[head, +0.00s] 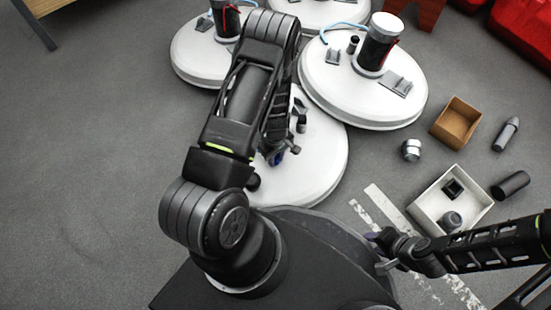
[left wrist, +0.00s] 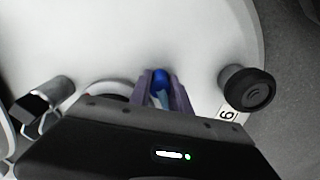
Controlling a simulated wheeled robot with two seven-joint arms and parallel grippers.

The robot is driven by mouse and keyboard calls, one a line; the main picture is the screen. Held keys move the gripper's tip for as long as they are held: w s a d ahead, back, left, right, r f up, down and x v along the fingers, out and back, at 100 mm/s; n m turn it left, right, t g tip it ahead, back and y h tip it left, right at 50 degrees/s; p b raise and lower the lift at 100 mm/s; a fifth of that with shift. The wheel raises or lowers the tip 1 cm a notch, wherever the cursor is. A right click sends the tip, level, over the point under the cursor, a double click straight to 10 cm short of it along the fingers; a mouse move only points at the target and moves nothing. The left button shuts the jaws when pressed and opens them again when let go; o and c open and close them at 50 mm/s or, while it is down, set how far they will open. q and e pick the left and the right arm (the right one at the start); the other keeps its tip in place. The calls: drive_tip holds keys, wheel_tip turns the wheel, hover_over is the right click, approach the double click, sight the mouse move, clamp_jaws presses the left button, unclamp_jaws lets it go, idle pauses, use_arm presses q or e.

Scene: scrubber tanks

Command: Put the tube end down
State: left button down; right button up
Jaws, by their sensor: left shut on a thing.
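The tube end (left wrist: 160,78) is blue and sits between the fingers of my left gripper (left wrist: 162,95) in the left wrist view. The gripper is shut on it, over the white top of the nearest tank (head: 322,165). In the head view my left gripper (head: 275,157) is low over that tank top, largely hidden by my own arm. I cannot tell whether the tube end touches the surface. My right gripper (head: 381,252) is apart from the tanks at the lower right, with its fingers spread and nothing between them.
A black knob (left wrist: 247,88) and a label with a 6 (left wrist: 228,115) are right of the tube end. Other white tanks (head: 370,85) with black cylinders stand behind. A white box (head: 420,208), a brown box (head: 457,122) and loose parts lie at right. The left floor is clear.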

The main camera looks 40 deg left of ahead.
sight(276, 157)
use_arm(q)
drive_tip(key=shift+f, duration=0.15)
drive_tip(key=c, duration=1.2)
unclamp_jaws()
wheel_tip(276, 157, up, 12)
drive_tip(key=p, duration=0.6)
drive_tip(key=shift+r, duration=0.25)
